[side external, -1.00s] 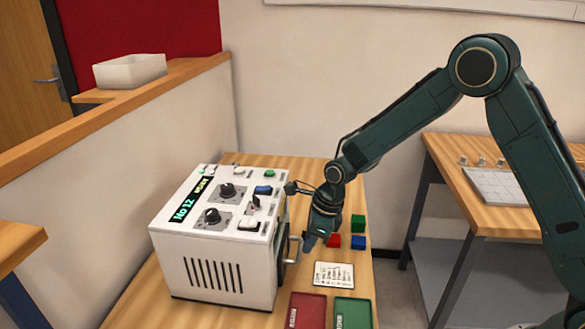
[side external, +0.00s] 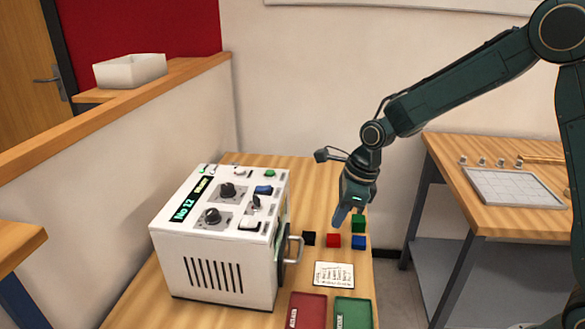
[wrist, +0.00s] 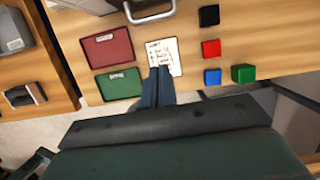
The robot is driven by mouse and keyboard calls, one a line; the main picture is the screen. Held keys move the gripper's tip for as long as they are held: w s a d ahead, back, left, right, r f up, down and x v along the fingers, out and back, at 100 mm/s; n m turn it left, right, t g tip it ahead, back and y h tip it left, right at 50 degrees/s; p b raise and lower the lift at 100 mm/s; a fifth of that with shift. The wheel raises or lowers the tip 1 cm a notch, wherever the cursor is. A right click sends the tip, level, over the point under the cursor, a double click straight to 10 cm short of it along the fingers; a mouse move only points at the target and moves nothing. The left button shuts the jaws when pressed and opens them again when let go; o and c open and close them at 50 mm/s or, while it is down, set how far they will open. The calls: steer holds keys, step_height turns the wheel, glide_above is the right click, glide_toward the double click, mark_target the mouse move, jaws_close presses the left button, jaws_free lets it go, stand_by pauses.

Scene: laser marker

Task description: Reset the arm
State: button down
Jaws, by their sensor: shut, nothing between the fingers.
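My gripper (side external: 340,216) is shut and empty. In the side external view it hangs above the right part of the wooden table, over the coloured blocks and to the right of the white laser marker (side external: 205,275). In the wrist view the closed fingers (wrist: 160,73) point over the lower edge of the written card (wrist: 166,52). The laser marker has a lit display, knobs, buttons and a door handle (side external: 296,248) on its right side; the door looks shut.
A black block (side external: 309,238), a red block (side external: 333,240), a blue block (side external: 358,242) and a green block (side external: 358,224) stand on the table. A red tray (side external: 306,311) and a green tray (side external: 353,313) lie in front. A second table (side external: 510,222) stands right. A white bin (side external: 130,71) sits on the ledge.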

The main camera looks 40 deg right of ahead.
steer(key=shift+v, duration=1.1)
steer(key=s+d+r+n+t+h, duration=0.1)
steer(key=s+d+r+n+t, duration=0.15)
steer(key=s+r+n, duration=0.95)
steer(key=s+d+r+n+h, duration=0.1)
steer(key=s+d+n, duration=0.1)
steer(key=s+n, duration=1.2)
steer(key=shift+d+r+n+t, duration=0.25)
steer(key=shift+d+n+t, duration=0.05)
steer(key=shift+n+t, duration=0.15)
steer(key=shift+w, duration=0.1)
